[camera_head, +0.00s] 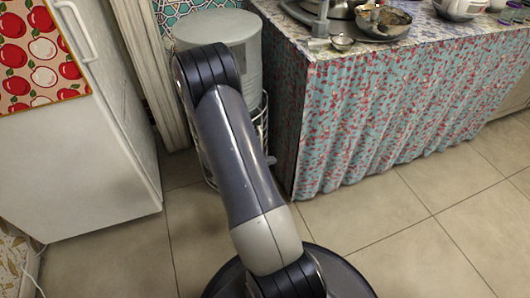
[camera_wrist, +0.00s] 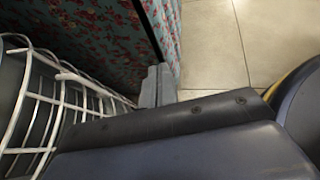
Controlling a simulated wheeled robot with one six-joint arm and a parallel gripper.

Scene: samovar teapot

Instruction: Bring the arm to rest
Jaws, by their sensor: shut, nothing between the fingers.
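My gripper (camera_wrist: 158,74) shows in the wrist view as two grey fingers pressed together, with nothing between them. It points toward the floral curtain (camera_wrist: 85,35) and the tiled floor (camera_wrist: 208,45). A white wire rack (camera_wrist: 62,105) is close by on the left of the wrist view. In the head view my arm rises from the bottom and bends at the top. The gripper itself is hidden there.
A white fridge (camera_head: 85,150) stands at left. A pale cylindrical container (camera_head: 235,35) sits behind my arm. The counter's floral curtain (camera_head: 390,120) hangs at right. Bowls and a metal dish (camera_head: 383,20) stand on top. The tiled floor (camera_head: 440,220) at lower right is clear.

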